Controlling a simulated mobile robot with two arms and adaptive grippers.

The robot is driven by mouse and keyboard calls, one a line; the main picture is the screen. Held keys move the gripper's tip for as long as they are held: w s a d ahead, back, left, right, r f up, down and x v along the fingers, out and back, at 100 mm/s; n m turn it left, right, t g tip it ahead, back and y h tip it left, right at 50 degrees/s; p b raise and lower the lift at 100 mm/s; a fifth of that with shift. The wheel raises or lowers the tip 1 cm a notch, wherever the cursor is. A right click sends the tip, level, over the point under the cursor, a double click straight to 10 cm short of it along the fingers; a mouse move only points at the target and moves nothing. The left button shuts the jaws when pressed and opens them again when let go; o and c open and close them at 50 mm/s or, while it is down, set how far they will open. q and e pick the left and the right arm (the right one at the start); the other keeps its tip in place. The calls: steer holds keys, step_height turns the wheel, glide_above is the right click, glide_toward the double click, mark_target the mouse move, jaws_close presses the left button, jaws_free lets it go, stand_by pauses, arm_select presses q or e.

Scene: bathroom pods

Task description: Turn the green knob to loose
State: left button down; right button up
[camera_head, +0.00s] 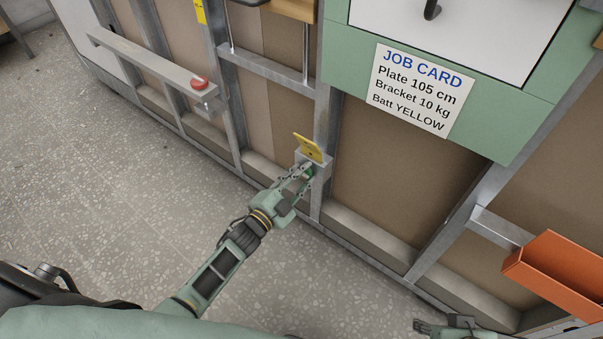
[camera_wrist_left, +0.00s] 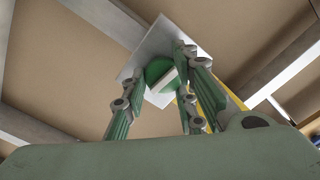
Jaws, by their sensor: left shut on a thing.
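The green knob (camera_head: 311,173) sits on a small pale plate on a metal stud, below a yellow tag (camera_head: 307,148). In the left wrist view the knob (camera_wrist_left: 157,71) is round and green with a pale bar across its face. My left gripper (camera_head: 303,172) reaches it from the lower left; its fingers (camera_wrist_left: 160,78) stand on both sides of the knob and are shut on it. The fingers hide part of the knob in the head view. My right gripper (camera_head: 432,327) is low at the bottom right, away from the knob, and its finger opening is unclear.
A job card (camera_head: 418,87) hangs on the green panel above right. A red button (camera_head: 199,84) is on a rail at the upper left. An orange bin (camera_head: 560,275) juts out at the right. Speckled floor (camera_head: 120,180) is clear at the left.

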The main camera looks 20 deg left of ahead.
arm_select(q)
steer(key=shift+s+d+f+n, duration=0.25)
steer(key=shift+f+n, duration=0.2)
steer(key=shift+n, duration=0.05)
arm_select(e)
steer(key=shift+r, duration=0.3)
steer(key=shift+f, duration=0.6)
steer(key=shift+w+r, duration=0.1)
steer(key=shift+w, duration=0.05)
arm_select(q)
steer(key=c, duration=1.5)
jaws_free()
steer(key=shift+d, duration=0.1)
steer(key=shift+c, duration=0.2)
steer(key=shift+w+a+r, duration=0.15)
steer(key=shift+a+r, duration=0.05)
steer(key=v, duration=1.2)
